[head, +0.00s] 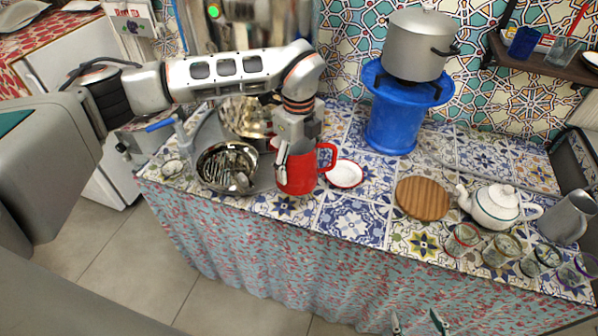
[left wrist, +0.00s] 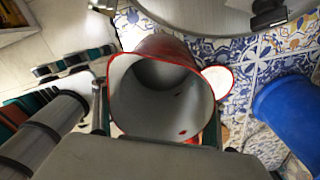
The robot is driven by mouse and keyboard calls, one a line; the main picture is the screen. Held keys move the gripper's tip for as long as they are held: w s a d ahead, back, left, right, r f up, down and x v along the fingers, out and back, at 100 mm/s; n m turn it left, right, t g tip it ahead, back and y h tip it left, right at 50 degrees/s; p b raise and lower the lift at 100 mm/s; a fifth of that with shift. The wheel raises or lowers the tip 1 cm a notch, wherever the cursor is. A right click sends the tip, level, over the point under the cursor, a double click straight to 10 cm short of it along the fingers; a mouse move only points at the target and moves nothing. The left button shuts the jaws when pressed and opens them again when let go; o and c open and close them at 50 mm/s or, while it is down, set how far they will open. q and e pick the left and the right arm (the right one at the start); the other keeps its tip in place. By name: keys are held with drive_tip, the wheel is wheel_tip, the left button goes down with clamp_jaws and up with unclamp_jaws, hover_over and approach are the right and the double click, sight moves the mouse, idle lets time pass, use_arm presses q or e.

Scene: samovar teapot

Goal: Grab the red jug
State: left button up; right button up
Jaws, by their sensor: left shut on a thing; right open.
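The red jug (head: 303,174) stands on the tiled counter, between the metal bowl and the small white dish. Its handle points right in the head view. My left gripper (head: 282,160) comes down from above and is shut on the jug. In the left wrist view the jug's open mouth (left wrist: 160,95) fills the middle, grey inside with a red rim, and a finger shows on each side of it. My right gripper (head: 420,322) is open and empty at the bottom of the head view, in front of the counter's curtain.
A metal bowl with utensils (head: 228,166) stands left of the jug, and a white dish with a red rim (head: 345,174) is close on its right. Further right are a wooden board (head: 422,198), a white teapot (head: 496,206), several glasses and a blue stand (head: 392,122) with a pot (head: 417,46).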

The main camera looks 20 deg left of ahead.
use_arm(q)
wheel_tip(320, 180, up, 12)
idle(0.8)
